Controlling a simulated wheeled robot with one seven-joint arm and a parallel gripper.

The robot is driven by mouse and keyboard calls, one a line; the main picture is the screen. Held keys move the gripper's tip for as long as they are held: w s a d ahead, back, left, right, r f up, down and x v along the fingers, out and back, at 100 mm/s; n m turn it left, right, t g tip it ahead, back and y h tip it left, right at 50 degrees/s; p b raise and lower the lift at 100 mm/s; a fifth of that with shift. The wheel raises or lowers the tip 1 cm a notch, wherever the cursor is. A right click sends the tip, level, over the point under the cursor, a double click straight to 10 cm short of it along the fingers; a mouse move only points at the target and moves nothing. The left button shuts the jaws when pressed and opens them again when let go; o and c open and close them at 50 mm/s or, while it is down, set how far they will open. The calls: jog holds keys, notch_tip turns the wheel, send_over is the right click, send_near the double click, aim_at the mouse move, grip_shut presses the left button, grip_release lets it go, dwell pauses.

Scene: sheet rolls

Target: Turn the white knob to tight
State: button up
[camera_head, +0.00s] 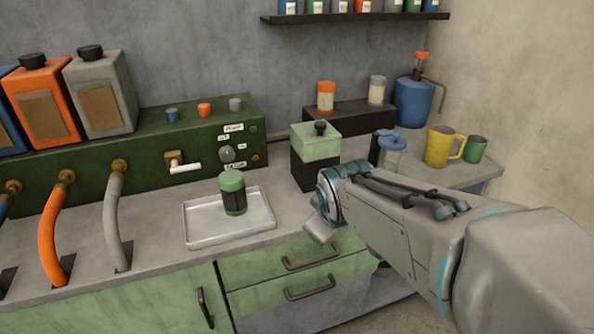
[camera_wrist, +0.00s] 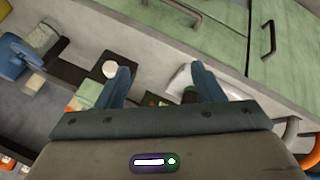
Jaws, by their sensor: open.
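A round, pale grey knob (camera_head: 227,154) sits on the sloped front of the dark green machine (camera_head: 142,150) in the head view. Several small white labels surround it, too small to read surely. A white lever (camera_head: 186,168) on a brass fitting sticks out to its left. My gripper (camera_wrist: 162,84) is open and empty in the wrist view, its two blue-grey fingers well apart. In the head view my arm reaches in from the right and its end is over the counter front, right of and apart from the knob. I cannot make out the knob in the wrist view.
A metal tray (camera_head: 200,235) holding a green-lidded jar (camera_head: 233,193) stands before the machine. A green-topped dark box (camera_head: 317,158), a blue-lidded jar (camera_head: 391,150) and a yellow mug (camera_head: 440,147) stand right. Hoses, including an orange one (camera_head: 50,238), cross the left counter.

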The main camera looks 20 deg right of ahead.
jog(key=w+d+f+n+t+y+b, duration=0.1)
jog(key=w+d+f+n+t+b, duration=0.45)
jog(key=n+b, duration=0.8)
jog(key=w+d+f+n+t+y+b, duration=0.1)
jog(key=w+d+f+n+t+b, duration=0.7)
jog(key=n, duration=0.9)
jog(key=w+r+b, duration=0.1)
jog(key=w, duration=0.3)
jog(key=w+a+r+g+b, duration=0.1)
jog(key=w, duration=0.3)
jog(key=w+a+g+b, duration=0.1)
jog(key=w, duration=0.3)
jog(key=shift+w+r, duration=0.25)
jog(key=shift+r, duration=0.15)
jog(key=shift+c, duration=0.2)
jog(key=c, duration=0.9)
